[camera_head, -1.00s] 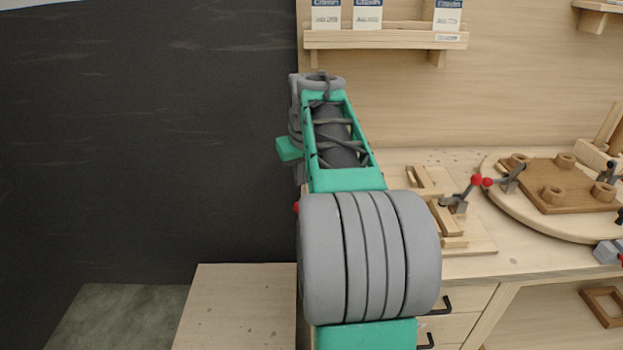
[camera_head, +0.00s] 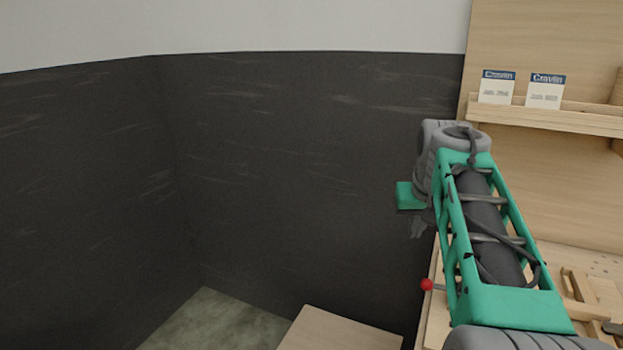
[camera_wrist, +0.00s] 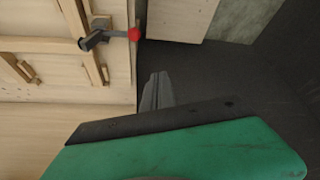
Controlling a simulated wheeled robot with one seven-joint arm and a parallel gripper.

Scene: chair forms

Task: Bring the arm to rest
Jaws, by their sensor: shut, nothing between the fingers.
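My arm, green and grey, reaches forward on the right side of the head view. My gripper (camera_head: 417,227) hangs at its far end, mostly hidden behind the wrist, in front of the dark wall. In the wrist view my gripper's fingers (camera_wrist: 157,91) are together with nothing between them. They are over dark floor or wall, beside the bench edge and apart from everything.
A workbench (camera_wrist: 50,125) with a wooden jig and a red-knobbed toggle clamp (camera_wrist: 112,36) lies close to my gripper. A red knob (camera_head: 427,285) also shows in the head view. A lower wooden top (camera_head: 340,332) stands left of the bench. A card shelf (camera_head: 560,118) hangs at right.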

